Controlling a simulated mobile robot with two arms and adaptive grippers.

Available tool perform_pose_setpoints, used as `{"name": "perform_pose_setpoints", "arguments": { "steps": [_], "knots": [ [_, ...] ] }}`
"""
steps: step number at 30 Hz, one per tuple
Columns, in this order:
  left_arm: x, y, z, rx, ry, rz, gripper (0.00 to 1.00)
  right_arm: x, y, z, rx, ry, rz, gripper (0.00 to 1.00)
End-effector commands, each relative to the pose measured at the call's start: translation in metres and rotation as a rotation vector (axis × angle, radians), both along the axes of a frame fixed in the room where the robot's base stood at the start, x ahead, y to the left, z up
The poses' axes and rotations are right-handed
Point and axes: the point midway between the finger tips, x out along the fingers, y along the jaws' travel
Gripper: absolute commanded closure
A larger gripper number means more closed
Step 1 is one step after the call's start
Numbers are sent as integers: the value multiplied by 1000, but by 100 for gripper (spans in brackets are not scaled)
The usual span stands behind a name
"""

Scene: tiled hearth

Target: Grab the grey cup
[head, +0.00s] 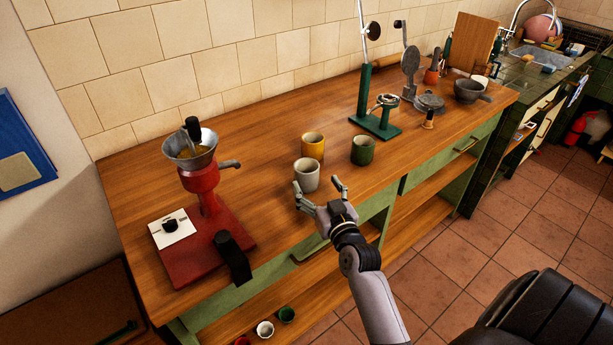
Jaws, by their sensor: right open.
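The grey cup (306,176) stands upright on the wooden counter, in front of a yellow cup (313,146) and to the left of a green cup (362,150). My right gripper (319,190) is open and empty at the counter's front edge. Its fingers are spread, one at the near left of the grey cup and one to its right. I cannot tell whether either finger touches the cup. My left gripper is not in view.
A red grinder (200,190) stands on the left of the counter (265,205). A green stand (375,126) with a tall post is behind the cups to the right. Several pans and a grey bowl (468,91) are farther right. A shelf below holds small cups.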

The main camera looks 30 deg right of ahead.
Motion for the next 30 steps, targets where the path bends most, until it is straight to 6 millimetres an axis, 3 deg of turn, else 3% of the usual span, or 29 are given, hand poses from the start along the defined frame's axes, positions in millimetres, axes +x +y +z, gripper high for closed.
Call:
{"name": "perform_pose_setpoints", "arguments": {
  "steps": [12, 21, 30],
  "knots": [
    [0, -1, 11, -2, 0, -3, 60, 49, -8, 2, 1, 0, 0, 24],
    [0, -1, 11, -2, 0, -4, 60, 52, -9, 2, 0, 0, 0, 25],
    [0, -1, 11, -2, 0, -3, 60, 52, -8, 2, 0, 0, 0, 45]
  ]
}}
